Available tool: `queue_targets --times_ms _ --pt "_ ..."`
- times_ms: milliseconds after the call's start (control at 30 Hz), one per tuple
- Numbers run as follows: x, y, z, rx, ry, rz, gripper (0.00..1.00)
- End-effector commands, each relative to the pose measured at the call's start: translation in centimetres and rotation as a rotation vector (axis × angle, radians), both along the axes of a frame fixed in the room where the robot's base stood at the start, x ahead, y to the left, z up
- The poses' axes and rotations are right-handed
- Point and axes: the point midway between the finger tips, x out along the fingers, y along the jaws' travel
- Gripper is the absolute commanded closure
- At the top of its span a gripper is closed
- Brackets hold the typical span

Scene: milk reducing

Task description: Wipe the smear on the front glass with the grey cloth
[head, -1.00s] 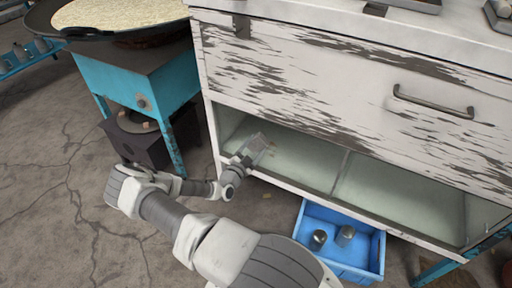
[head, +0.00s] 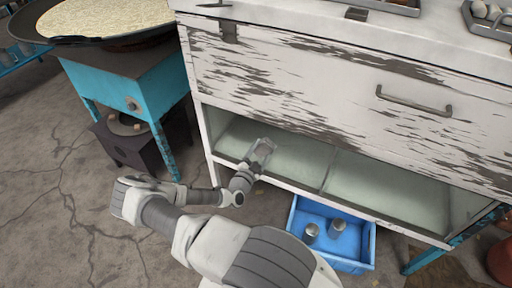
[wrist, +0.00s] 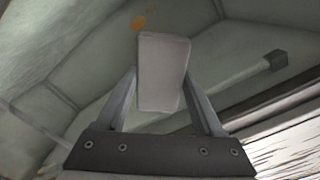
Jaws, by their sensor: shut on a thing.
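The front glass (head: 300,158) is the pale green lower pane of the white cabinet. My gripper (head: 262,149) is at its left part, fingers pointing at the pane. In the wrist view my gripper (wrist: 160,90) is shut on the grey cloth (wrist: 163,70), a pale folded block between the two fingers. A small orange smear (wrist: 139,22) shows just above and left of the cloth, apart from it in the picture. I cannot tell whether the cloth touches the glass. In the head view the smear cannot be made out.
A blue crate (head: 346,262) with two metal cups stands on the floor before the cabinet, right of my arm. A drawer handle (head: 412,101) sticks out above the glass. A turquoise stove stand (head: 120,85) with a wide pan is at left.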

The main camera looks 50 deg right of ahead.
Motion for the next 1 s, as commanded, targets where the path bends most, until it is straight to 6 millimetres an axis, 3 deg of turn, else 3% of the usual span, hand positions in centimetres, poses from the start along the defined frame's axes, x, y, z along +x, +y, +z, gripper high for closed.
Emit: queue_targets --times_ms 167,533,1000 --pt "-1.0 -0.2 0.1 0.000 0.000 0.000 0.75" --pt "-1.1 0.1 0.0 0.001 -0.001 0.002 0.75" --pt "-2.2 4.5 0.0 0.002 -0.002 0.003 0.75"
